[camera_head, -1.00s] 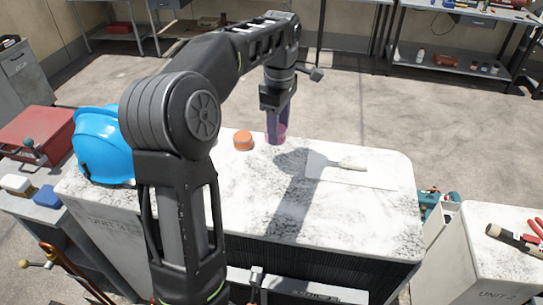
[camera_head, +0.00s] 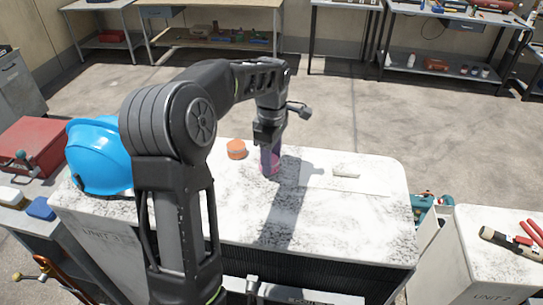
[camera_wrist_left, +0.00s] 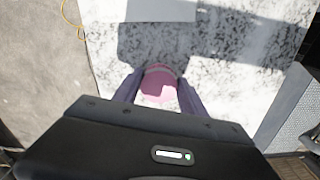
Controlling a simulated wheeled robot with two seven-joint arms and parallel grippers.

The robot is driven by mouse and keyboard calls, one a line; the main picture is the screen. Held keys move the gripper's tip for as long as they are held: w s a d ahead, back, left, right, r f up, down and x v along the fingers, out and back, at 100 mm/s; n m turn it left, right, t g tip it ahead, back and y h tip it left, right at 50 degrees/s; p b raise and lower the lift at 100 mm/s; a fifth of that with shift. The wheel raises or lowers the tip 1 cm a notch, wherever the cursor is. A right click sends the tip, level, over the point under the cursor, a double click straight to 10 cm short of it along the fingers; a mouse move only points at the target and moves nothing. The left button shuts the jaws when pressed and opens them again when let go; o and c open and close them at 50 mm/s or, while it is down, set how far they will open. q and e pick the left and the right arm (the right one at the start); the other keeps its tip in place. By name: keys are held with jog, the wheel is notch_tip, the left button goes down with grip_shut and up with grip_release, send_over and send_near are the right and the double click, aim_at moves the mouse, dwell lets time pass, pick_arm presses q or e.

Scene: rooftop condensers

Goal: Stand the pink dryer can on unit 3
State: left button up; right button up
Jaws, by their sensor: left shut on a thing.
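The pink dryer can (camera_head: 270,166) is upright between the fingers of my left gripper (camera_head: 268,150), low over the white-topped condenser unit (camera_head: 315,222). Its side label seems to read unit 3. I cannot tell whether the can's base touches the top. In the left wrist view, the pink can (camera_wrist_left: 158,86) sits between the two fingers (camera_wrist_left: 159,92), above the speckled surface (camera_wrist_left: 245,65). The fingers are shut on it and hide its sides. My right gripper is not in view.
On the same top are an orange round thing (camera_head: 236,149), a blue hard hat (camera_head: 98,155) and a flat scraper with a pale handle (camera_head: 346,171). Unit 2 (camera_head: 490,255), with tools on it, stands at right. The top's right front is clear.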

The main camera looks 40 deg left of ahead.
pick_arm(q)
jog(key=shift+f, duration=0.15)
jog(key=o, duration=1.4)
jog(key=shift+r+b, duration=0.3)
jog(key=shift+r, duration=3.65)
